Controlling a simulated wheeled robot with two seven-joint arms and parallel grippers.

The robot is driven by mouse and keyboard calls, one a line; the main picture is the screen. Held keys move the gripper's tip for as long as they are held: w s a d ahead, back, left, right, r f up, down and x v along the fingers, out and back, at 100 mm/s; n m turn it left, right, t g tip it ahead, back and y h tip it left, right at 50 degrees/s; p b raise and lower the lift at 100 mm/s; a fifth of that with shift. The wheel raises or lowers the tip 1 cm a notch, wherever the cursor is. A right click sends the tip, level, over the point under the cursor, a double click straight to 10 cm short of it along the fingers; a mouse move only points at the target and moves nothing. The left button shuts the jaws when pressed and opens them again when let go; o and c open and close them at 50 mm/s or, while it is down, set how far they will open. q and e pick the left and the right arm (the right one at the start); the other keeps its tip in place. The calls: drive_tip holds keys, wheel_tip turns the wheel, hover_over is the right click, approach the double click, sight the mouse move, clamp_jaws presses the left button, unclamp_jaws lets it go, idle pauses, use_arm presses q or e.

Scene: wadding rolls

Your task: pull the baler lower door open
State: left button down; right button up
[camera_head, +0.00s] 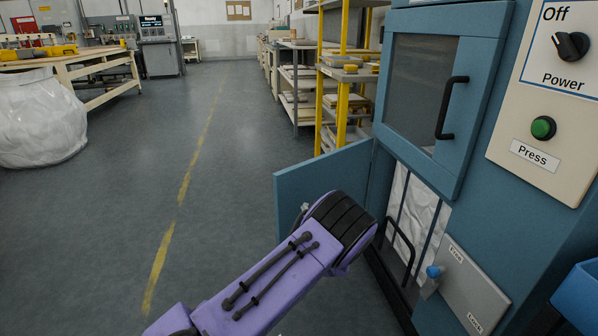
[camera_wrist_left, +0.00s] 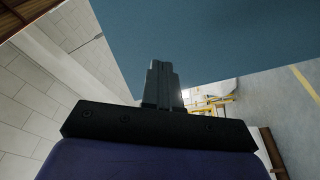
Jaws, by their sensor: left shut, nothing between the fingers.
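The baler (camera_head: 480,150) stands at the right in the head view. Its blue lower door (camera_head: 312,185) stands swung out to the left of the lower opening, where white wadding (camera_head: 418,205) with dark straps shows. My purple left arm reaches up from the bottom to in front of the door, and its wrist hides the door's lower right part. The left gripper (camera_wrist_left: 162,85) shows in the left wrist view, its fingers shut and empty, with a broad blue panel (camera_wrist_left: 220,40) beyond them. Whether they touch it I cannot tell. My right gripper is not in view.
The upper door (camera_head: 425,80) with a black handle is shut. A latch plate (camera_head: 470,290) marked Free and Lock has a blue knob (camera_head: 435,271). A curved black bar (camera_head: 402,245) stands at the opening. Shelves (camera_head: 345,80) stand behind.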

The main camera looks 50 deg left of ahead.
use_arm(q)
drive_tip(key=w+d+r+n+g+p, duration=0.1)
drive_tip(key=d+r+n+g+p, duration=0.1)
drive_tip(key=d+r+n+g, duration=0.65)
drive_tip(key=n+t+b, duration=0.2)
drive_tip(key=n+b, duration=0.1)
approach(292, 179)
drive_tip(key=shift+m, duration=0.25)
drive_tip(key=a, duration=0.6)
drive_tip(key=shift+w, duration=0.3)
drive_tip(key=shift+a+r, duration=0.1)
drive_tip(key=shift+a, duration=0.3)
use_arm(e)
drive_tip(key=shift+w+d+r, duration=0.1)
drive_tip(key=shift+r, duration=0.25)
use_arm(q)
drive_tip(key=shift+a, duration=0.1)
